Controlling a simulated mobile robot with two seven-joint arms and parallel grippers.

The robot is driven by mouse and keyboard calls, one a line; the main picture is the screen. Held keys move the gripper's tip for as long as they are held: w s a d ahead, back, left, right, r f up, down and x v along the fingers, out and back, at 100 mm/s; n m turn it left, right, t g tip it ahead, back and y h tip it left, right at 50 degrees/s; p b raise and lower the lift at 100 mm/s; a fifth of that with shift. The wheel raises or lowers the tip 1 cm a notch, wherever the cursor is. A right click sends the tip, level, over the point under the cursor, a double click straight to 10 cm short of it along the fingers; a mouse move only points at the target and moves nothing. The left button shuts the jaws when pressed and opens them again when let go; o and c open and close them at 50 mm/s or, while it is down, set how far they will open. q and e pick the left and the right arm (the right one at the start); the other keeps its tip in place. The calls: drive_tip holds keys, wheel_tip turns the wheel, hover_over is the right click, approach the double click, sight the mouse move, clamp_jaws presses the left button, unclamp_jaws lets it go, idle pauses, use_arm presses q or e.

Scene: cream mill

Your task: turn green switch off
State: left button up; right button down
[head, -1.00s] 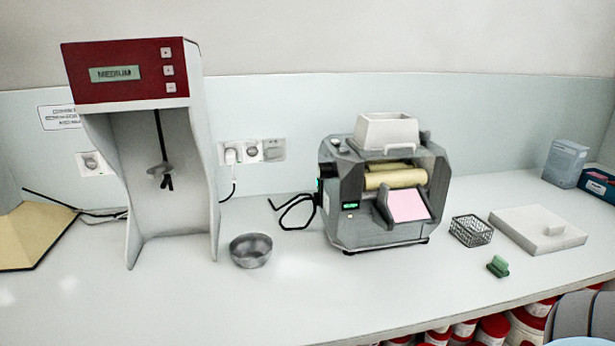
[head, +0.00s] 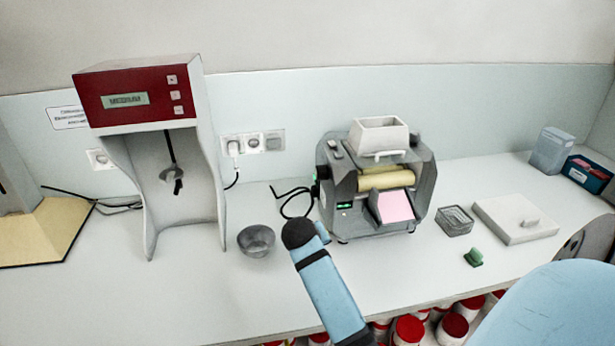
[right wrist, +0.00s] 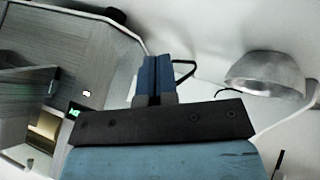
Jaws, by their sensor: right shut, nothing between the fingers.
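The grey mill (head: 385,226) stands on the counter with yellow rollers and a white hopper on top. My left gripper is out of view.
A metal bowl (head: 256,241) sits left of my right arm, and also shows in the right wrist view (right wrist: 265,75). A black cable (head: 290,192) loops behind. A red-topped mixer (head: 135,95) stands left. A wire basket (head: 455,221), green brush-like item (head: 473,257) and white board (head: 515,221) lie right.

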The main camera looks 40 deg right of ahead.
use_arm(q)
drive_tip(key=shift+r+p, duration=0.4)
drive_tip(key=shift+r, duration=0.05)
use_arm(e)
drive_tip(key=w+d+r+m+g, duration=0.1)
drive_tip(key=w+d+r, duration=0.1)
drive_tip(key=w+r, duration=0.5)
drive_tip(key=w+d+r+m+g+h, duration=0.1)
drive_tip(key=w+d+r+m+g, duration=0.1)
drive_tip(key=w+r, duration=0.4)
drive_tip(key=w, duration=0.5)
drive_tip(key=shift+r+m, duration=0.3)
drive_tip(key=shift+r, duration=0.1)
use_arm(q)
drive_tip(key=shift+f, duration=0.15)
